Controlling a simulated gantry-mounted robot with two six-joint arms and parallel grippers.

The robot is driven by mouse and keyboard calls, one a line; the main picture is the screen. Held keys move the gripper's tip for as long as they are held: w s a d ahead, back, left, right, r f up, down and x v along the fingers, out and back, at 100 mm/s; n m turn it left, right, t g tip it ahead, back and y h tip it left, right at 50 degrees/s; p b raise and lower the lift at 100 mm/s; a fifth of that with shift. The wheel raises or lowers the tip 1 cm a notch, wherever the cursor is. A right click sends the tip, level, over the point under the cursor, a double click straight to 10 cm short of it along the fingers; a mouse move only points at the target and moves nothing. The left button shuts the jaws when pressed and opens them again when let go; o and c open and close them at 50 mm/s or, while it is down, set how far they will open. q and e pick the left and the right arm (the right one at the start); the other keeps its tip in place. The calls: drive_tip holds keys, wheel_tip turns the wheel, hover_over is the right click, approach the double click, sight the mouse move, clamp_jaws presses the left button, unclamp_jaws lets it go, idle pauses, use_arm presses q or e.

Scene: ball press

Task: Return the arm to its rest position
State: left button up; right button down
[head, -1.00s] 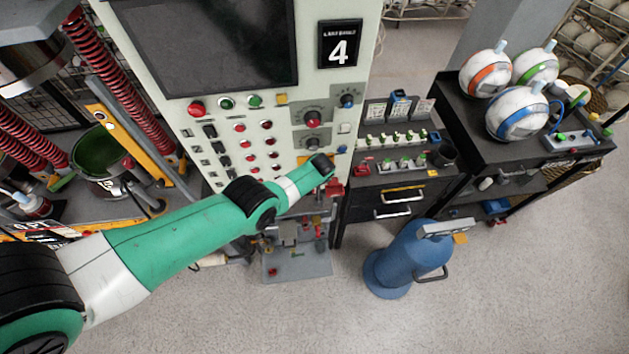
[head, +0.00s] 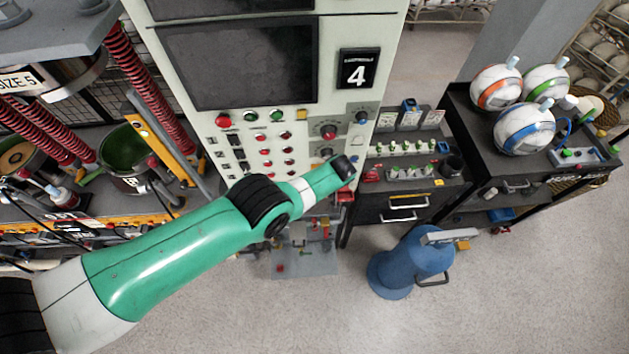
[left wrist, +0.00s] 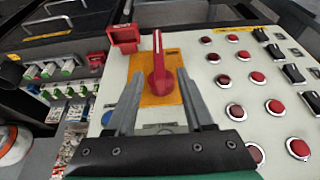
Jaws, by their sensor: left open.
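My left arm reaches in from the left in the head view, its dark wrist end in front of the lower right of the control panel (head: 330,92). My left gripper (left wrist: 160,98) shows in the left wrist view with two grey fingers spread apart. A red rotary switch (left wrist: 157,72) on a yellow plate (left wrist: 172,98) appears between and beyond the fingertips. I see no contact between fingers and switch, and nothing is held. The fingers are not clear in the head view. My right gripper is in neither view.
A press with red springs (head: 165,95) and a green-lined pot (head: 127,150) stands left. A blue bollard-like stand (head: 405,262) is on the floor. A black cart (head: 480,165) with three balls is at the right. Floor at lower right is clear.

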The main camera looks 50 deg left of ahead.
use_arm(q)
drive_tip(key=shift+d, duration=0.1)
idle(0.3)
